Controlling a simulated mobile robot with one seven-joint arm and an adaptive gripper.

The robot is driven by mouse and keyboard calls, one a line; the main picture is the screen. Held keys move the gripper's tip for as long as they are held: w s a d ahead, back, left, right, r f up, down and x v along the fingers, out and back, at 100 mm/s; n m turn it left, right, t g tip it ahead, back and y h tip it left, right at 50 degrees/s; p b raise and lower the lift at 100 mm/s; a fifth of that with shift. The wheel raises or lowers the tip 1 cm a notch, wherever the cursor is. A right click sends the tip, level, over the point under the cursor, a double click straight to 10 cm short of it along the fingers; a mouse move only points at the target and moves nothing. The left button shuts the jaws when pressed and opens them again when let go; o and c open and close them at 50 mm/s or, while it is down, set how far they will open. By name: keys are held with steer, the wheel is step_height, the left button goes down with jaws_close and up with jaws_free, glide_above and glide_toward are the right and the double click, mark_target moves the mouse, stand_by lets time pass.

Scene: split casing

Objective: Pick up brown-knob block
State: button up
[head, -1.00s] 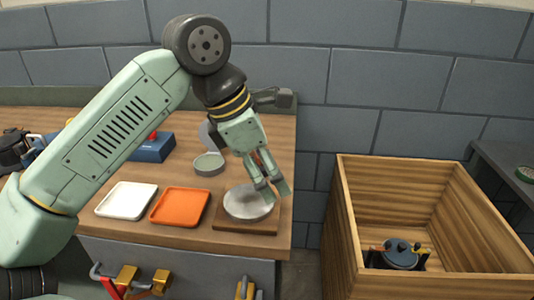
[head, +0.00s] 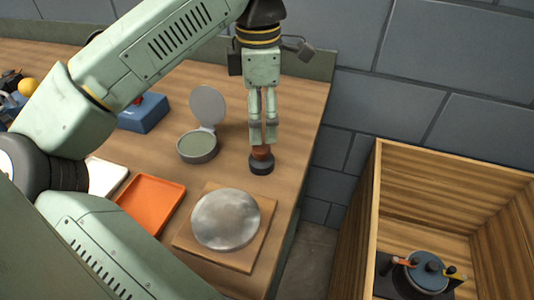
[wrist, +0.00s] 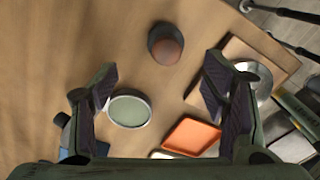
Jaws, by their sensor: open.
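The brown-knob block (head: 261,167) is a short dark round block with a brown knob on top. It stands upright on the wooden table near its right edge. In the wrist view the block (wrist: 166,44) is seen from above, just beyond the fingertips and roughly midway between them. My gripper (head: 263,140) points down with its fingertips just above or beside the knob in the head view. In the wrist view my gripper (wrist: 160,75) has its fingers wide apart and nothing between them. I cannot tell whether a finger touches the knob.
A round container with its lid raised (head: 197,147) stands left of the block. A silver disc (head: 226,220) on a wooden board (head: 185,236) lies in front. An orange tray (head: 152,204) and a blue box (head: 143,115) are further left. A wooden crate (head: 366,225) stands right, beyond a gap.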

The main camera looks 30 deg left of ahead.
mark_target(262, 147)
step_height(262, 147, down, 4)
steer(key=shift+s+f+b, duration=0.1)
steer(key=shift+f+b, duration=0.15)
steer(key=shift+b, duration=0.9)
steer(key=f+b, duration=0.2)
steer(key=f, duration=0.1)
steer(key=f+b, duration=0.1)
steer(key=f, duration=0.1)
steer(key=shift+s+d+f, duration=0.1)
steer(key=shift+s+d, duration=0.1)
steer(key=shift+d, duration=0.1)
steer(key=shift+c, duration=0.5)
steer(key=c, duration=1.4)
step_height(262, 147, up, 10)
steer(key=shift+r, duration=0.15)
